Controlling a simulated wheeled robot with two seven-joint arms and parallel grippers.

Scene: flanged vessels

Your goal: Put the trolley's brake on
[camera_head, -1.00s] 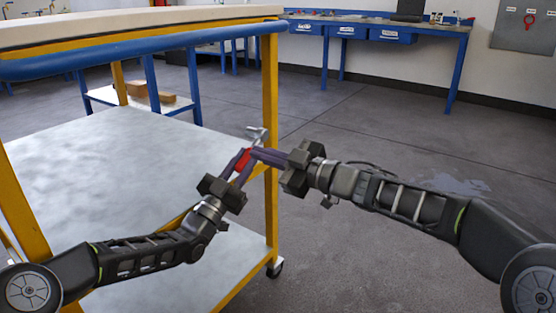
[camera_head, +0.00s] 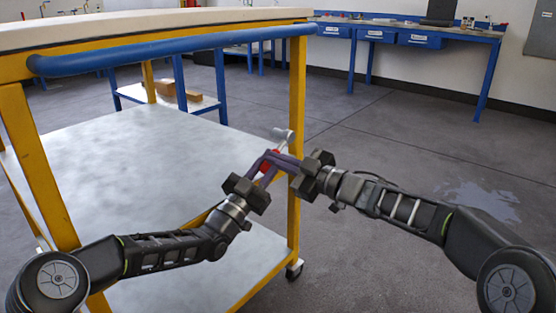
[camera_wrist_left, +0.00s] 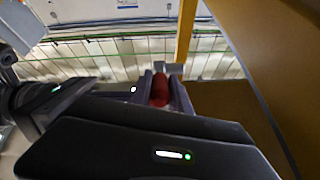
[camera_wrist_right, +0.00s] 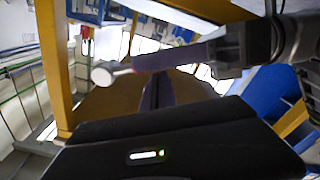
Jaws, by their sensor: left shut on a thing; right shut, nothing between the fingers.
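The trolley has yellow posts (camera_head: 297,110), a blue push bar (camera_head: 170,48) and a pale lower shelf (camera_head: 140,165). Near its right post is a small lever with a red grip (camera_head: 268,161) and a grey metal end (camera_head: 284,136). My left gripper (camera_head: 266,164) is shut on the red grip; the grip (camera_wrist_left: 160,90) also shows between its fingers in the left wrist view. My right gripper (camera_head: 280,160) is shut and empty, its fingers right at the lever and partly overlapping the left fingers. In the right wrist view the grey end (camera_wrist_right: 103,76) shows beside the fingers.
A caster (camera_head: 294,268) sits under the trolley's right post. A blue workbench (camera_head: 400,38) with drawers stands at the back wall. Cardboard boxes (camera_head: 166,88) lie on a low blue-legged stand. The grey floor (camera_head: 400,130) to the right is open.

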